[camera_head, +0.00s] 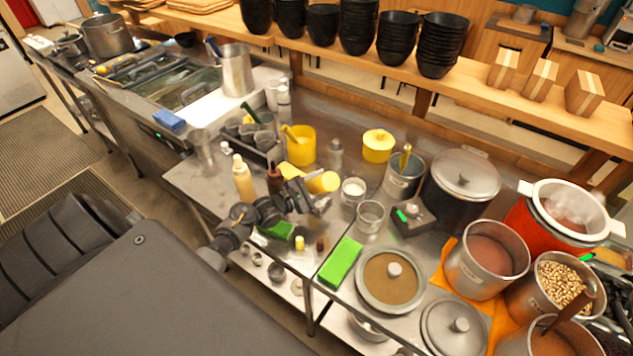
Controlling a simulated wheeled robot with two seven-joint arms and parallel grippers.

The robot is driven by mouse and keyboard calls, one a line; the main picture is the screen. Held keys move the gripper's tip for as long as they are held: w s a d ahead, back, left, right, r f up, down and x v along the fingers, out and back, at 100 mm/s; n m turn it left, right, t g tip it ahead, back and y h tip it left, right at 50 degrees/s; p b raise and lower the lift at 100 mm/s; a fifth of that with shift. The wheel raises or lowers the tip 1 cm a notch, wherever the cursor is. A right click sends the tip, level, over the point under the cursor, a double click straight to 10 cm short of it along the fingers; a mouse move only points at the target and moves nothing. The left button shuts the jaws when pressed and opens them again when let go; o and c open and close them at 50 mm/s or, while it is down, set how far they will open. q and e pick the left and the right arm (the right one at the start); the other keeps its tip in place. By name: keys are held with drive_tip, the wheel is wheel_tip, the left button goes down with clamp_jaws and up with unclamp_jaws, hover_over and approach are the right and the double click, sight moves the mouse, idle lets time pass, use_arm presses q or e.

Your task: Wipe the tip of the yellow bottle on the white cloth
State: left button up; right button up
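A yellow bottle (323,182) lies sideways above the steel counter, beside my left gripper (312,190). The gripper appears closed around it; the dark fingers and wrist hide part of the bottle, and its tip is hard to make out. A second, paler yellow bottle (243,182) stands upright to the left, near a dark brown bottle (274,180). My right gripper is not in view.
A yellow canister (301,146), a utensil caddy (250,135) and a blue sponge (169,120) are nearby. A green block (341,262), clear cups (369,216) and several steel pots crowd the right. Stacked black bowls (390,38) line the shelf behind.

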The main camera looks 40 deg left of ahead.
use_arm(q)
drive_tip(key=shift+f+b, duration=0.45)
drive_tip(key=shift+f, duration=0.25)
idle(0.6)
drive_tip(key=shift+d, duration=0.15)
idle(1.0)
drive_tip(key=shift+d+p, duration=0.8)
drive_tip(key=shift+d, duration=0.3)
drive_tip(key=shift+d+f+p, duration=0.1)
drive_tip(key=shift+d+p, duration=0.2)
drive_tip(key=shift+d, duration=1.1)
drive_tip(key=shift+w+r, duration=0.1)
drive_tip(key=shift+r, duration=2.95)
drive_tip(key=shift+r, duration=0.1)
